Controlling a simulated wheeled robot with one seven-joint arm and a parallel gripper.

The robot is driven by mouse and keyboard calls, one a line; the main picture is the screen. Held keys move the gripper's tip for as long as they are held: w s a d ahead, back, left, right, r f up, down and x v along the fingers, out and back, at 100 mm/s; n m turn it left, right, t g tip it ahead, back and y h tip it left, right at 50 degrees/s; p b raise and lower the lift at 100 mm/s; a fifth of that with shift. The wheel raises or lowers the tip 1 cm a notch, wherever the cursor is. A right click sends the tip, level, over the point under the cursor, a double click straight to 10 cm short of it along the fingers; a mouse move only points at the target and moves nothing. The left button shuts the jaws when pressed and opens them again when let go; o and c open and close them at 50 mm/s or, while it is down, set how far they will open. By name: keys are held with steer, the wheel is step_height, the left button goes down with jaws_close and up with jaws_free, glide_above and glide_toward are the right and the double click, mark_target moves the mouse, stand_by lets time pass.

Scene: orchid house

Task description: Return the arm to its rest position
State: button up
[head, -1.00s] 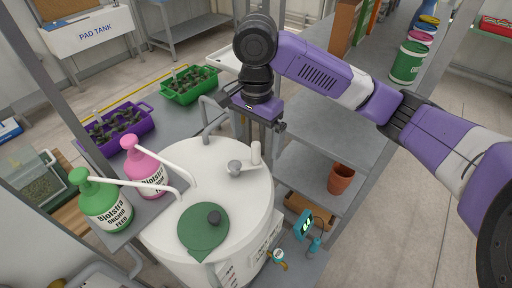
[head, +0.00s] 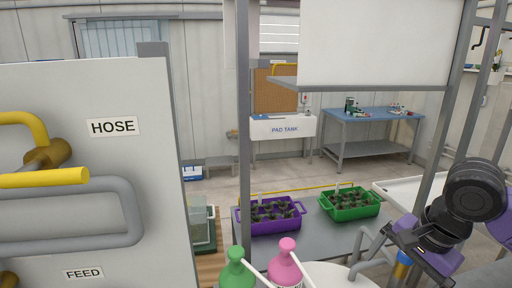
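My gripper (head: 424,252) and the wrist of my purple and black arm show at the lower right of the head view. The gripper hangs near the grey pipe beside the white tank (head: 328,274). Its fingers are too small and dark to tell whether they are open or shut. Nothing can be seen hanging from it. Most of my arm is cut off by the right edge.
A panel marked HOSE and FEED (head: 85,90) with yellow and grey pipes fills the left. A grey post (head: 243,120) stands mid-view. Purple (head: 270,228) and green (head: 352,214) seedling trays sit on a bench. Green (head: 236,272) and pink (head: 287,268) pump bottles stand in front.

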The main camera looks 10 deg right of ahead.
steer(key=w+a+r+n+t+y+b, duration=0.1)
steer(key=w+a+r+n+t+y, duration=0.1)
steer(key=w+a+r+n+t, duration=0.4)
steer(key=w+a+r+n+t+y+b, duration=0.1)
steer(key=w+a+r+n+t+y, duration=0.15)
steer(key=w+a+r+t, duration=0.6)
steer(key=s+f+n+h+b, duration=0.1)
steer(key=s+f+n, duration=0.1)
steer(key=s+f, duration=0.8)
steer(key=s+a+f+n+g+h+b, duration=0.1)
steer(key=s+f+h+b, duration=0.1)
steer(key=s+f, duration=0.9)
steer(key=s+a+f+n+g+h+b, duration=0.1)
steer(key=s+f, duration=1)
steer(key=s, duration=1.2)
steer(key=shift+s+n+h+b, duration=0.4)
steer(key=shift+n+h+b, duration=0.25)
steer(key=shift+n+b, duration=0.15)
